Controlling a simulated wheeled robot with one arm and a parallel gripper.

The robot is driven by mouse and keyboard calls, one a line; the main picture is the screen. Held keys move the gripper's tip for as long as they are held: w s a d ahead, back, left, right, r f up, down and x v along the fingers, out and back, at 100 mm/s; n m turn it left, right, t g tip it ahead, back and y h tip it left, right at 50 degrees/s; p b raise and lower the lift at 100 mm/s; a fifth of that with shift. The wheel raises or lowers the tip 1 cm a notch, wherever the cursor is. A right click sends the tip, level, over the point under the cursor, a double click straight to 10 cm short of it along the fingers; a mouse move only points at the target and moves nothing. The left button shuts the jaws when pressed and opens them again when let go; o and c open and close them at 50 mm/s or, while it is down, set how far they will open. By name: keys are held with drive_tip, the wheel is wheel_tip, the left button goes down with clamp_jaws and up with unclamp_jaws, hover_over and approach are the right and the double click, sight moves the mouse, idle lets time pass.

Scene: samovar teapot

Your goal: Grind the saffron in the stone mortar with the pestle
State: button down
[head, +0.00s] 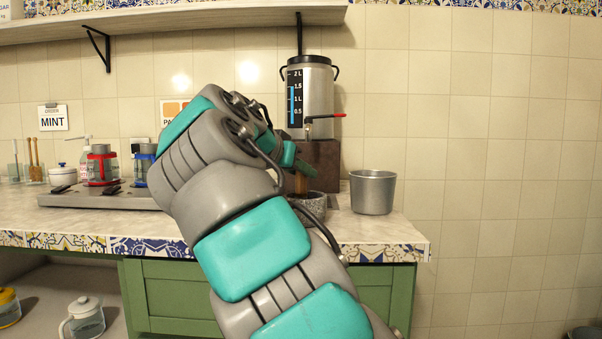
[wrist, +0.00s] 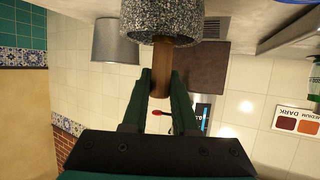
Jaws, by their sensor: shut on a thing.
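The grey speckled stone mortar (head: 313,204) stands on the counter, partly hidden behind my arm in the head view. It shows at the top of the wrist view (wrist: 162,18), which is upside down. My gripper (wrist: 160,78) is shut on the wooden pestle (wrist: 161,62), one dark green finger on each side. The pestle reaches into the mortar's mouth; its lower tip is hidden. In the head view, my gripper (head: 298,165) is above the mortar, mostly covered by my arm. No saffron can be seen, as the inside of the mortar is hidden.
A metal cup (head: 372,192) stands right of the mortar, near the counter's right end. Behind is a metal urn (head: 314,95) with a red-handled tap on a brown block (head: 323,165). A stove (head: 100,197) with glass pots is on the left. A shelf (head: 170,22) hangs above.

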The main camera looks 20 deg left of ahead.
drive_tip(key=shift+w+d+b, duration=0.3)
drive_tip(key=shift+d+b, duration=0.1)
drive_tip(key=shift+d, duration=0.4)
drive_tip(key=shift+w+a+p, duration=0.4)
drive_tip(key=shift+a+p, duration=0.1)
drive_tip(key=shift+p, duration=0.25)
drive_tip(key=shift+w+a+f, duration=0.1)
drive_tip(key=shift+w+a, duration=0.1)
drive_tip(key=shift+a, duration=0.05)
drive_tip(key=shift+s+a, duration=0.15)
drive_tip(key=shift+s, duration=0.8)
drive_tip(key=shift+w+d+b, duration=0.35)
drive_tip(key=shift+d+b, duration=0.3)
drive_tip(key=shift+d, duration=0.25)
drive_tip(key=r+p, duration=0.6)
drive_tip(key=a+r+p, duration=0.1)
drive_tip(key=r+p, duration=0.2)
drive_tip(key=shift+p, duration=0.3)
drive_tip(key=shift+f, duration=0.1)
